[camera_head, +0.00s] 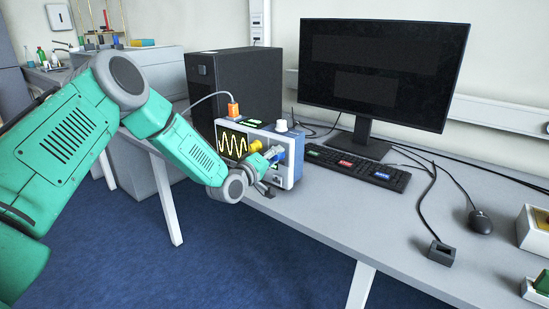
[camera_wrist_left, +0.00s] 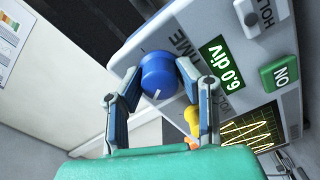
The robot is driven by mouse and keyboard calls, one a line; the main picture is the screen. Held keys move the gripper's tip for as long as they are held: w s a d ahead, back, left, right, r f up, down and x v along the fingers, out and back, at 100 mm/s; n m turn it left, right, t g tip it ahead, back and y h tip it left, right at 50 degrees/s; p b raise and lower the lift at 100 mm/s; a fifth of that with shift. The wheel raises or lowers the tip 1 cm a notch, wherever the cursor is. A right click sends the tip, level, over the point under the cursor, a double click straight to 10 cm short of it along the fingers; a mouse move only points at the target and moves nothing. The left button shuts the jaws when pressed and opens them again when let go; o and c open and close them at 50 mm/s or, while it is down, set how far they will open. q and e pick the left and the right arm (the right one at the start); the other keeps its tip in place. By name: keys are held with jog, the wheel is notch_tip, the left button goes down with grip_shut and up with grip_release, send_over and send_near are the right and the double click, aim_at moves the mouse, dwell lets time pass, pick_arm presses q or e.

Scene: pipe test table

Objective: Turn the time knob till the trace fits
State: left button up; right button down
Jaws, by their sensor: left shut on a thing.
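The oscilloscope (camera_head: 289,172) stands on the table in the head view, its lit screen (camera_head: 232,143) showing a yellow wave. The screen also shows partly in the left wrist view (camera_wrist_left: 250,128). The blue time knob (camera_wrist_left: 158,70) has a white mark that points down in the wrist view. The green readout (camera_wrist_left: 226,65) beside it reads 6.0 div. My left gripper (camera_wrist_left: 158,82) is shut on the blue knob, one finger on each side. In the head view the left gripper (camera_head: 270,157) is at the front panel and hides part of it. My right gripper is out of view.
A yellow knob (camera_wrist_left: 192,118), a green ON button (camera_wrist_left: 281,77) and a HOLD control (camera_wrist_left: 248,14) are close by on the panel. A black computer case (camera_head: 252,82) stands behind the oscilloscope. The monitor (camera_head: 380,72) and keyboard (camera_head: 357,166) are to its right.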

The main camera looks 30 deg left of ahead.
pick_arm(q)
jog(key=shift+s+d+f, duration=0.1)
jog(key=shift+d+f, duration=0.1)
jog(key=shift+f, duration=0.1)
jog(key=o, duration=1.1)
jog(key=shift+w, duration=0.2)
jog(key=shift+r, duration=0.15)
jog(key=shift+s, duration=0.15)
jog(key=shift+s+a, duration=0.15)
jog(key=shift+s, duration=0.1)
jog(key=s, duration=1.1)
jog(key=shift+s+a, duration=0.1)
jog(key=shift+a, duration=0.1)
